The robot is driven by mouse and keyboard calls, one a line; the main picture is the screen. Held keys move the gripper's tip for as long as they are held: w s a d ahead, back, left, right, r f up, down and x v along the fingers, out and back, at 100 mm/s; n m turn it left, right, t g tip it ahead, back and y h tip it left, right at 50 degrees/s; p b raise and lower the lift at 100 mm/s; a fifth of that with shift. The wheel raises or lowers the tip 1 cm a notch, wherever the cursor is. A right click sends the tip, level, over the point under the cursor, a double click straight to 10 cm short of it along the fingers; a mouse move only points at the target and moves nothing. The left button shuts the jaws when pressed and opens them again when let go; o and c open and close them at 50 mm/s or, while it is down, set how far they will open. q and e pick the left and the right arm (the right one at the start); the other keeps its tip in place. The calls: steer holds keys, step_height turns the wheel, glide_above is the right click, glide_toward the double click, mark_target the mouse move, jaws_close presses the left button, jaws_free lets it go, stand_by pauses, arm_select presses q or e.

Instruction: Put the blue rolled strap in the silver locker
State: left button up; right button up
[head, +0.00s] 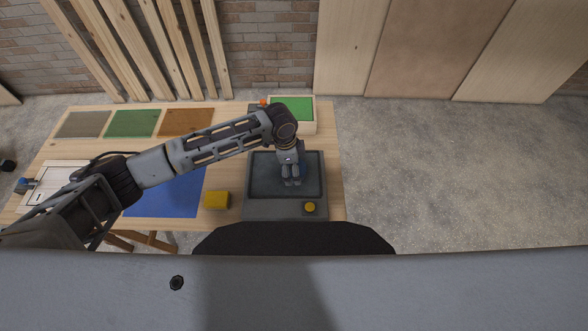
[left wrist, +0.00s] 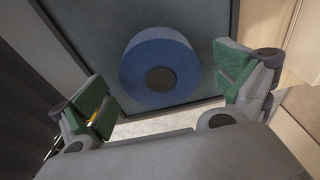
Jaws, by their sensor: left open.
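The blue rolled strap (left wrist: 155,53) is a thick blue ring with a dark round hole, lying on the dark tray floor in the left wrist view. In the head view a small bit of its blue (head: 302,171) shows beside my left gripper (head: 291,181), which mostly hides it. My left gripper points down over the tray. Its green-padded fingers (left wrist: 163,90) are spread to either side of the strap, with nothing between them held. I cannot make out a silver locker for certain in either view. My right gripper is out of view.
The strap's grey tray (head: 262,208) has a yellow button (head: 310,208) at its front. A yellow block (head: 216,200), a blue mat (head: 170,203) and a green-topped box (head: 293,108) are on the wooden table (head: 226,169). The floor right of the table is clear.

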arm_select(q)
steer(key=shift+d+f, duration=0.1)
steer(key=shift+f, duration=0.65)
steer(key=c, duration=1.3)
steer(key=shift+r, duration=0.15)
steer(key=shift+r+b, duration=0.3)
steer(key=shift+r, duration=4.6)
